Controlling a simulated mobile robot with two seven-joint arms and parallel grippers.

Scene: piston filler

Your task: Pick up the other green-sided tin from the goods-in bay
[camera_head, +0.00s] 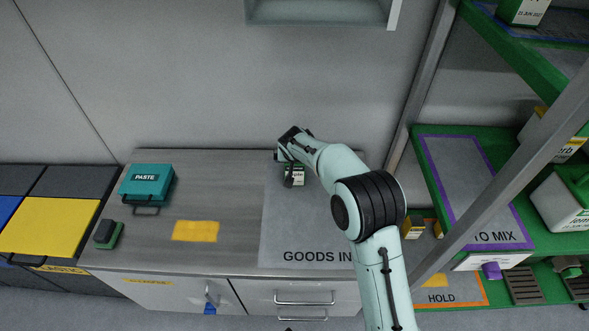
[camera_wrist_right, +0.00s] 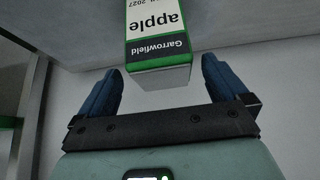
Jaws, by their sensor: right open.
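A tin with a white front, a green side and a dark band reading "Garrowfield" (camera_wrist_right: 158,47) is in the right wrist view, its label reading "apple". It shows upside down there, just ahead of and between my open right fingers (camera_wrist_right: 161,70), with space on both sides. In the head view the tin (camera_head: 298,180) stands at the back of the grey goods-in bay (camera_head: 305,228), partly hidden by my right gripper (camera_head: 288,178). My left gripper is not in view.
A teal PASTE case (camera_head: 147,184) and a green-black block (camera_head: 108,234) are on the counter's left, near a yellow patch (camera_head: 195,231). A green shelf rack (camera_head: 540,244) with a grey post (camera_head: 500,190) stands at right. A small tin (camera_head: 413,228) sits beside my right arm.

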